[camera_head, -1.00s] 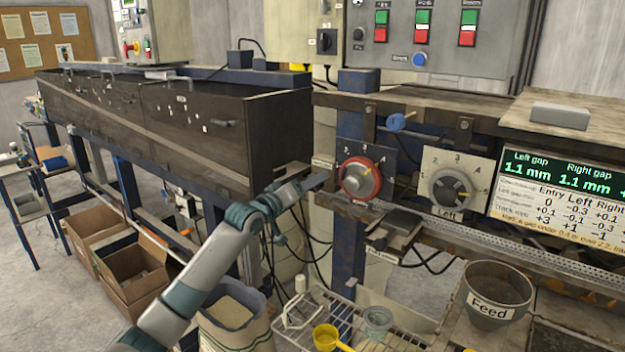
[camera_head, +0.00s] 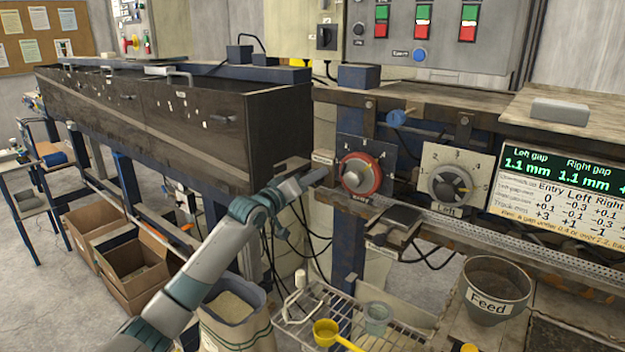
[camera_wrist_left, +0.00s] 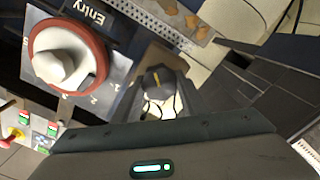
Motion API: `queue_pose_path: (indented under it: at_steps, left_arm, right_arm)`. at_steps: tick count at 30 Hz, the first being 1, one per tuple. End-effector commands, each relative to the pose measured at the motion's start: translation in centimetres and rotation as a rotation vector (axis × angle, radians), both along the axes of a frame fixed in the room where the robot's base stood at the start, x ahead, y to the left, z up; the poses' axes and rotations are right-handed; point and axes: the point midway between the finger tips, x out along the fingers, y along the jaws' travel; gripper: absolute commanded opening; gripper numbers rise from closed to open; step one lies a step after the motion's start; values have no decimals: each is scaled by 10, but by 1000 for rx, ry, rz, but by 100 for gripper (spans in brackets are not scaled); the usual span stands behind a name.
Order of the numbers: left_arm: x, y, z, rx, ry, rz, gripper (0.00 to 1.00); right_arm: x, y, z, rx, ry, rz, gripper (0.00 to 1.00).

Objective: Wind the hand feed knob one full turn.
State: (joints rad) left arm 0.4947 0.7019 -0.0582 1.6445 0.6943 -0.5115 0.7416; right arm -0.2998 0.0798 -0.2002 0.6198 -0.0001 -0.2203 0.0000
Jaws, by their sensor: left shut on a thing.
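My left gripper (camera_head: 322,174) reaches in from the left, just left of the red-ringed Entry dial (camera_head: 360,176). It is shut on a small dark knob with a yellow mark (camera_wrist_left: 157,78), which I take to be the hand feed knob; my gripper hides it in the head view. In the left wrist view the knob sits just beyond my gripper's wide dark body, and the Entry dial (camera_wrist_left: 66,58) is close beside it, apart from the gripper. My right gripper is not in view.
The grey Left dial (camera_head: 450,187) and a gap display (camera_head: 545,175) stand further right. A long dark trough (camera_head: 275,130) lies left of the gripper. Below are a wire rack (camera_head: 345,310), a Feed bucket (camera_head: 494,290) and a sack (camera_head: 235,320).

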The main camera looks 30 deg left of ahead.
Motion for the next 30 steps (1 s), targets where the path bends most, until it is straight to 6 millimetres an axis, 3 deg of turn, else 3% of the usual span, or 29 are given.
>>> queue_pose_path:
  at_steps: [11,30]
  left_arm:
    - [0,0,0,184,-14,0,16]
    - [0,-1,2,772,-60,0,16]
  right_arm:
    - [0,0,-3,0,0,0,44]
    - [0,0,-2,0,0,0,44]
